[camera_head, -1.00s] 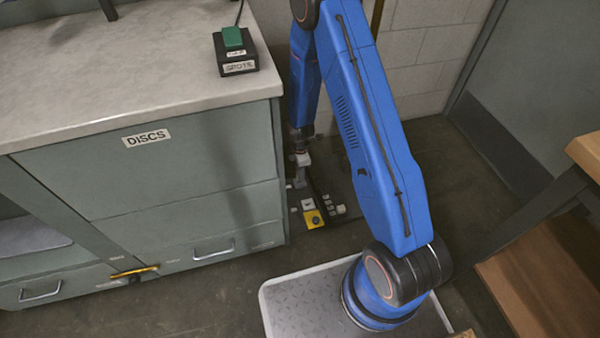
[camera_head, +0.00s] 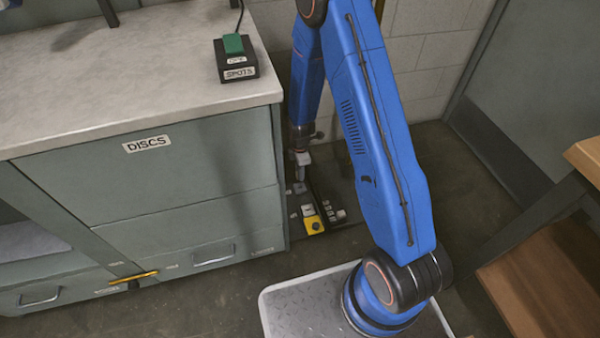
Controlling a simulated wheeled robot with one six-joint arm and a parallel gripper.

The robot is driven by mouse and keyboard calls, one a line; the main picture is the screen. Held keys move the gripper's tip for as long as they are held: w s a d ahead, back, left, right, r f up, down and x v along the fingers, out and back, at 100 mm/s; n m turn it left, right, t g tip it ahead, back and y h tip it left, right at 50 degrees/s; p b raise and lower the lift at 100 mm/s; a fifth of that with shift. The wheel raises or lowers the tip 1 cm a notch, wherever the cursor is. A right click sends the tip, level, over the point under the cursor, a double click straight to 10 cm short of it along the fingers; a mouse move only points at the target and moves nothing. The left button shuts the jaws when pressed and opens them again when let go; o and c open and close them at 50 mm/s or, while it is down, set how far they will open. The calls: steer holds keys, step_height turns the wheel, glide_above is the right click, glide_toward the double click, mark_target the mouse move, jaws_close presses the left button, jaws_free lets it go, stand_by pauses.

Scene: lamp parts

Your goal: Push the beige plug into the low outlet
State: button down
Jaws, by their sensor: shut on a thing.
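My gripper (camera_head: 301,174) hangs at the end of my blue arm, low in the gap between the cabinet's right side and my upper arm link. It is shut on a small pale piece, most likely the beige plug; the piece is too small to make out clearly. Below it near the floor are several small pale blocks and a yellow block (camera_head: 313,225) with a dark centre. I cannot tell which of these is the low outlet, or whether the plug touches it.
The grey-green cabinet (camera_head: 200,190) with a DISCS label stands close left of my gripper. A black switch box (camera_head: 237,65) with a green button sits on its worktop (camera_head: 120,75). A wooden-topped table (camera_head: 583,158) stands at right. Open floor lies between.

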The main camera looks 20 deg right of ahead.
steer(key=shift+s, duration=0.1)
steer(key=s, duration=1.1)
steer(key=shift+s, duration=0.4)
stand_by(1.6)
steer(key=shift+f, duration=0.15)
stand_by(0.6)
steer(key=shift+f, duration=1.85)
steer(key=shift+f, duration=1.3)
stand_by(0.9)
